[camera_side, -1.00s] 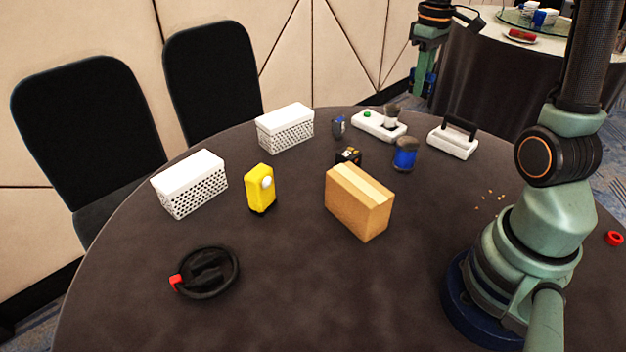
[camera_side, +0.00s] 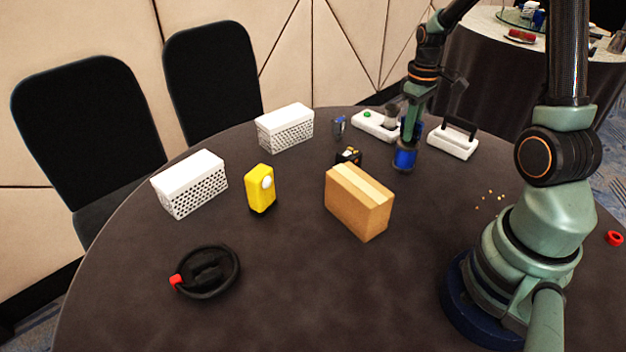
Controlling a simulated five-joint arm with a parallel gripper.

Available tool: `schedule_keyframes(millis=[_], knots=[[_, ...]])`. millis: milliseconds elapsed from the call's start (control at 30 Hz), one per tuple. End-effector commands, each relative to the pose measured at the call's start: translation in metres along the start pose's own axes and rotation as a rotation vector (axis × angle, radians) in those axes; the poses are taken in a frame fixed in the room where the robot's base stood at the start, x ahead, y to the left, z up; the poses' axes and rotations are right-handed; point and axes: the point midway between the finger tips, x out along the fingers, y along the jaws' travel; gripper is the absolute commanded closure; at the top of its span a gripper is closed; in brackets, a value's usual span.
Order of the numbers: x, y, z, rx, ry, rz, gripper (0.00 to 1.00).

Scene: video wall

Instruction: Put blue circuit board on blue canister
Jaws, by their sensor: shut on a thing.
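The blue canister (camera_side: 404,159) stands upright at the back right of the table, behind the cardboard box. My gripper (camera_side: 409,138) points down right over its top and covers most of its dark lid. It is shut on a small blue thing (camera_side: 419,129), likely the blue circuit board, of which only a little shows beside the fingers. I cannot tell whether the held thing touches the lid.
A small dark blue item (camera_side: 339,125) stands farther back. The front middle of the table is clear.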

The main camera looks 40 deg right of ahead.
Motion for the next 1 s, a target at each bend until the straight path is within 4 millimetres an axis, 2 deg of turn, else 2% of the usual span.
schedule_keyframes(millis=[200,233,300,600,733,867,1000], knots=[[0.003,0.000,0.000,0.000,0.000,0.000,1.00],[0.003,0.000,0.000,0.000,0.000,0.000,0.78],[0.003,0.000,0.000,0.000,0.000,0.000,0.51],[0.002,0.000,0.000,0.000,0.000,0.000,0.51],[-0.004,0.000,0.000,0.000,0.001,0.001,0.51],[-0.024,0.001,-0.002,0.000,0.005,0.003,0.51],[-0.053,0.001,-0.002,0.000,0.006,0.004,0.51]])
